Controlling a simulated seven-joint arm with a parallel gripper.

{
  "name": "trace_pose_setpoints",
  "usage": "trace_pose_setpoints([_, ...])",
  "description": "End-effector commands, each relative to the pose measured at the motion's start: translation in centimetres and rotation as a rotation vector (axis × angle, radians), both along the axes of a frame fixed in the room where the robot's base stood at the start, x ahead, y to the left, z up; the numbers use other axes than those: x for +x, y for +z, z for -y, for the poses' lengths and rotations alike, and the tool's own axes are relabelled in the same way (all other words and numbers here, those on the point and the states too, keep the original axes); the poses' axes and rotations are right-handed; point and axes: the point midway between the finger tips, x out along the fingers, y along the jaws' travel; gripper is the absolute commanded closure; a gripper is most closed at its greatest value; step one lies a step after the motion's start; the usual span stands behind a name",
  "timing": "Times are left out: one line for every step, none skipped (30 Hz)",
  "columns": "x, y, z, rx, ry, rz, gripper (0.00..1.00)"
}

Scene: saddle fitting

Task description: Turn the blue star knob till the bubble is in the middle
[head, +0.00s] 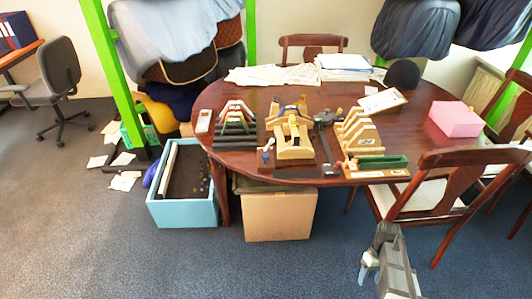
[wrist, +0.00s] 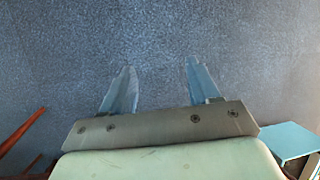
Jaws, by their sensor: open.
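A wooden fixture (head: 294,147) stands on a dark board near the front middle of the oval table in the head view. A small blue and white part (head: 267,149) sits at its left front; it may be the blue star knob, but its shape is too small to tell. I cannot make out the bubble. My gripper (head: 368,268) is low in front of the table at the lower right, well apart from the fixture. In the wrist view, my gripper (wrist: 161,72) is open and empty, with bare carpet beyond its fingers.
A grey stepped rack (head: 235,128) stands left of the fixture, and a pale wooden rack (head: 360,135) and green tray (head: 383,162) stand right. A pink box (head: 455,119) is farther right. A chair (head: 445,185), cardboard box (head: 279,215) and blue crate (head: 188,212) stand on the floor.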

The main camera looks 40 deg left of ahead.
Motion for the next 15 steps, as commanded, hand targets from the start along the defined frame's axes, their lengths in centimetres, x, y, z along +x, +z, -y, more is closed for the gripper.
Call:
trace_pose_setpoints([1.6,1.3,-2.0,0.013,0.045,0.012,0.39])
trace_pose_setpoints([2.2,2.1,-3.0,0.021,0.071,0.015,0.39])
trace_pose_setpoints([2.9,3.2,-4.4,0.031,0.106,0.021,0.39])
trace_pose_setpoints([3.5,4.0,-5.3,0.038,0.132,0.024,0.39])
trace_pose_setpoints([3.9,4.9,-6.4,0.045,0.158,0.028,0.39])
trace_pose_setpoints([4.6,6.0,-7.7,0.054,0.193,0.032,0.39])
trace_pose_setpoints([5.0,6.9,-8.8,0.062,0.217,0.036,0.39])
trace_pose_setpoints([5.4,7.8,-9.8,0.069,0.244,0.040,0.39])
trace_pose_setpoints([6.0,9.1,-11.2,0.077,0.278,0.044,0.39])
trace_pose_setpoints([6.3,10.0,-12.3,0.085,0.305,0.048,0.39])
trace_pose_setpoints([6.6,11.0,-13.3,0.091,0.330,0.051,0.39])
trace_pose_setpoints([7.0,12.4,-14.8,0.101,0.365,0.055,0.39])
trace_pose_setpoints([7.2,13.3,-15.9,0.108,0.392,0.058,0.39])
trace_pose_setpoints([7.5,14.4,-16.9,0.115,0.417,0.062,0.39])
trace_pose_setpoints([7.7,15.8,-18.4,0.123,0.453,0.065,0.39])
